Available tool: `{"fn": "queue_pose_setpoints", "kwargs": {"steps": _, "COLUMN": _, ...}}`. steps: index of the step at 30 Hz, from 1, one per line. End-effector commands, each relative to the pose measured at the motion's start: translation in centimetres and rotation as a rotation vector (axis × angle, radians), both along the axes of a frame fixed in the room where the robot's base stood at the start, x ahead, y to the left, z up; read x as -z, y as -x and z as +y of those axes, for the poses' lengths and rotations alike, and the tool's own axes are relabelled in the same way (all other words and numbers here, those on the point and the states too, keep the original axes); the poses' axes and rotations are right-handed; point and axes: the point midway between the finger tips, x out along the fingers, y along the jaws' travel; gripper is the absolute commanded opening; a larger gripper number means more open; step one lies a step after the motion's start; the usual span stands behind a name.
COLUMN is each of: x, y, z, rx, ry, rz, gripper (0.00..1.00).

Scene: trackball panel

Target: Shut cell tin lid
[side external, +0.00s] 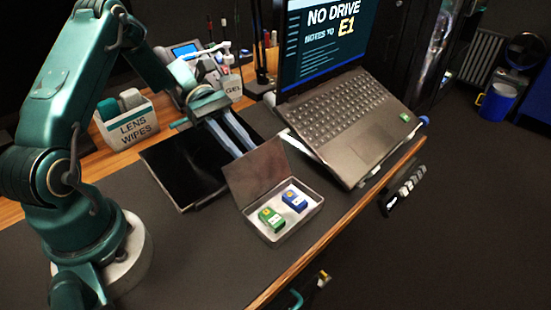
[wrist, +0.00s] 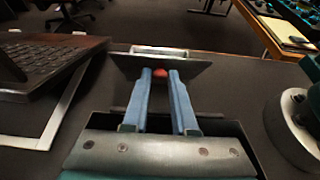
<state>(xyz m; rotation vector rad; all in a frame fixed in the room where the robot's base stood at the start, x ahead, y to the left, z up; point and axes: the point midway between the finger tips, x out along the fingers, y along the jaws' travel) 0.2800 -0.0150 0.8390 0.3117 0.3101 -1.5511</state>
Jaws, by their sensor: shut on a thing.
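The cell tin (side external: 280,232) is a shallow grey metal box on the dark mat. Its lid (side external: 258,172) stands up, tilted open along the far edge. A green cell (side external: 270,218) and a blue cell (side external: 295,200) lie inside. My gripper (side external: 250,146) is behind the lid, its long pale fingers reaching toward the lid's outer face. In the wrist view my gripper (wrist: 160,77) has a small red thing (wrist: 160,73) between its fingertips, right against the lid (wrist: 160,66). Whether the red thing is fixed to the lid I cannot tell. The lid hides the fingertips in the side view.
An open laptop (side external: 350,115) on a stand is close right of the tin. A flat black panel (side external: 170,170) lies under my arm, left of the tin. A lens wipes box (side external: 127,128) stands further back.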

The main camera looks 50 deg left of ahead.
Motion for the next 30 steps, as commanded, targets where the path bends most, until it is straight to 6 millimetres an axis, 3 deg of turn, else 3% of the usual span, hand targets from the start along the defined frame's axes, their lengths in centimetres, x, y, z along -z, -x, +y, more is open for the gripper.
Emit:
{"fn": "queue_pose_setpoints", "kwargs": {"steps": 11, "x": -1.1, "y": 0.0, "z": -1.1, "rx": 0.003, "ry": -0.147, "rz": -0.005, "gripper": 0.00}}
{"fn": "queue_pose_setpoints", "kwargs": {"steps": 30, "x": -3.3, "y": 0.0, "z": -6.7, "rx": 0.009, "ry": -0.735, "rz": -0.018, "gripper": 0.00}}
